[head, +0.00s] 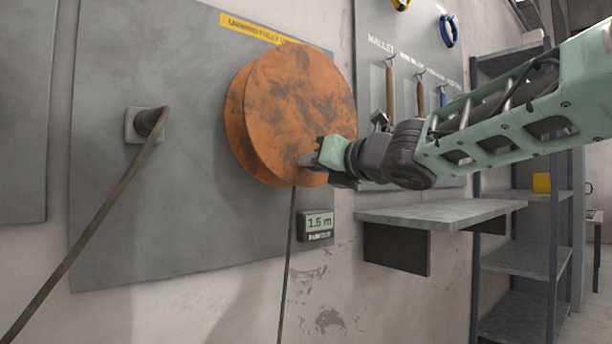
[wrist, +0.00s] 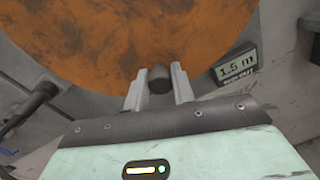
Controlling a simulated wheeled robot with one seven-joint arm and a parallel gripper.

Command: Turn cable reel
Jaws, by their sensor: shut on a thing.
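The cable reel (head: 292,105) is a large orange, scuffed disc on a grey wall panel. In the wrist view the reel (wrist: 150,40) fills the top of the picture. My gripper (head: 312,160) is at the reel's lower right edge in the head view. In the wrist view my gripper (wrist: 158,85) has its two fingers on either side of a short dark handle (wrist: 159,78) on the reel's face, and is shut on it. A cable (head: 287,265) hangs straight down from under the reel.
A yellow label (head: 255,28) is above the reel, partly hidden by it. A plug (head: 148,123) with a thick cable sits on the panel at left. A grey shelf (head: 440,212) juts out at right, under a board of hanging tools (head: 405,85). Metal shelving (head: 525,260) stands farther right.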

